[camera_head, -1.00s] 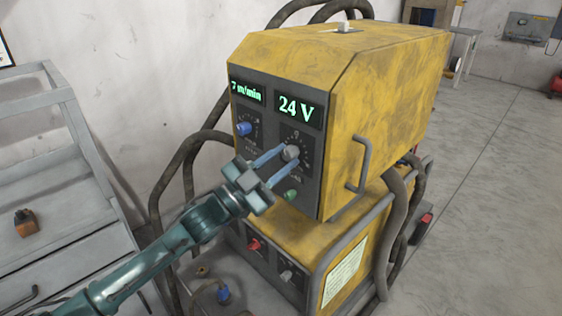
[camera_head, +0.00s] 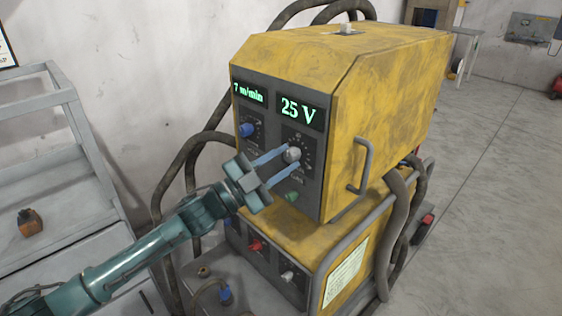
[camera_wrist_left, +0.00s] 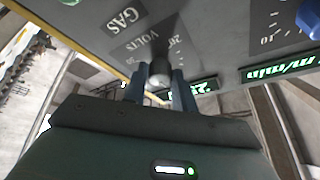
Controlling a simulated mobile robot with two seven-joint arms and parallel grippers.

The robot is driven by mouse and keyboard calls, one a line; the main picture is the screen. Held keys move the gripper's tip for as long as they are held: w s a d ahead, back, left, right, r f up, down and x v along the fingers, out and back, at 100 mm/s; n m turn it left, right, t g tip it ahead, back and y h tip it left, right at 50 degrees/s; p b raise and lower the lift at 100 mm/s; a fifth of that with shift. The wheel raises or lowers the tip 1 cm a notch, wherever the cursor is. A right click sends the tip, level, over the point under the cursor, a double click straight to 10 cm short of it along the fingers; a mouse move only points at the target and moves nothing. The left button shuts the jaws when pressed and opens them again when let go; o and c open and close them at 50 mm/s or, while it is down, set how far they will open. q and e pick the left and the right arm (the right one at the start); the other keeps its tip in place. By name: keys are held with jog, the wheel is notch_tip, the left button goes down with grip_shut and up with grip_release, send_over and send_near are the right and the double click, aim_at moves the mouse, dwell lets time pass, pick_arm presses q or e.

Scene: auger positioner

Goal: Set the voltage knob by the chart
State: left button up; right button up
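The grey voltage knob (camera_head: 292,154) is on the right of the front panel of the yellow machine (camera_head: 385,95). The voltage display (camera_head: 299,110) above it reads 25 V. My left gripper (camera_head: 286,157) has its two blue-grey fingers on either side of this knob. In the left wrist view the knob (camera_wrist_left: 159,74) sits between the fingertips, which look closed on it. The chart is a pale sheet (camera_head: 343,276) on the lower unit's side, perhaps; its text is too small to read. My right gripper does not show.
A blue knob (camera_head: 246,130) sits left of the voltage knob, under a display (camera_head: 248,92) reading 7 m/min. A green button (camera_head: 292,197) is just below the gripper. A grey handle (camera_head: 363,165) and thick hoses stand at the right. A grey rack (camera_head: 60,165) stands at left.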

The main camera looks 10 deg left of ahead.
pick_arm(q)
jog(key=o, duration=0.4)
jog(key=shift+b+v, duration=1.2)
jog(key=shift+v, duration=5.4)
